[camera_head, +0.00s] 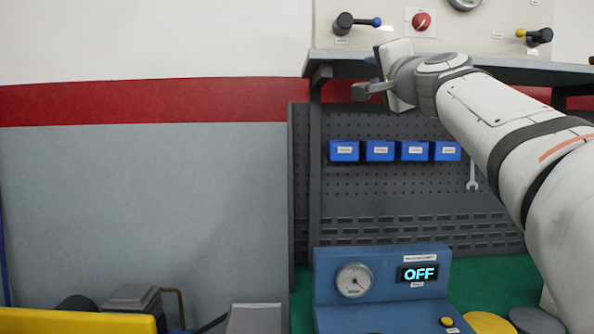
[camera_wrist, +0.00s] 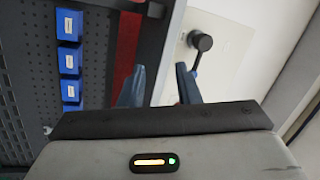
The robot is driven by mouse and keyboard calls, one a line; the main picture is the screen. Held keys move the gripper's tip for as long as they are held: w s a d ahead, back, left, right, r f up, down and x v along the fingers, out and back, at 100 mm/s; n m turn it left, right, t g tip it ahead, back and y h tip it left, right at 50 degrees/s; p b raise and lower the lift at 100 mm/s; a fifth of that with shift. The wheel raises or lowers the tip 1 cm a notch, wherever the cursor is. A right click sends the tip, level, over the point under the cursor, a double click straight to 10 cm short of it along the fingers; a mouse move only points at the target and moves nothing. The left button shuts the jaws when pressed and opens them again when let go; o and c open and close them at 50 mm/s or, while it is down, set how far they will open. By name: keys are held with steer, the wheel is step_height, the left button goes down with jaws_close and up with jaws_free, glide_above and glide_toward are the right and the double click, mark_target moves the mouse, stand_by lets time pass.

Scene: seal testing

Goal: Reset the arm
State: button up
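My gripper (camera_head: 368,88) is raised at the upper middle of the head view, in front of the shelf edge and below the black lever with a blue tip (camera_head: 345,22). In the wrist view its two blue-grey fingers (camera_wrist: 159,80) stand apart with nothing between them, so it is open and empty. In the head view my arm reaches in from the lower right.
A blue tester (camera_head: 385,295) with a gauge and a display reading OFF stands on the green bench (camera_head: 300,300). Blue bins (camera_head: 380,150) and a wrench (camera_head: 473,175) hang on the pegboard. A red knob (camera_head: 421,20) and a yellow-tipped lever (camera_head: 538,36) are on the upper panel.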

steer(key=s+a+f+n+g+p, duration=0.1)
steer(key=s+f+n+g+p, duration=0.15)
steer(key=f, duration=0.55)
steer(key=s+a+f+n+g+p, duration=0.2)
steer(key=s+f+g, duration=0.15)
steer(key=f, duration=0.55)
steer(key=s+a+f+n+g+p, duration=0.1)
steer(key=s+f+n+g+p, duration=0.2)
steer(key=f, duration=0.5)
steer(key=s+d+f+n+g+h+p, duration=0.1)
steer(key=s+f+g, duration=0.3)
steer(key=s+f, duration=0.5)
steer(key=s+d+f+n+g+h+p, duration=0.2)
steer(key=s+f+n+g+h, duration=0.1)
steer(key=s+f, duration=0.7)
steer(key=shift+s+d+f+g, duration=0.2)
steer(key=shift+d+f+g, duration=0.2)
steer(key=shift+f+g, duration=0.35)
steer(key=shift+o, duration=0.4)
steer(key=shift+r, duration=0.1)
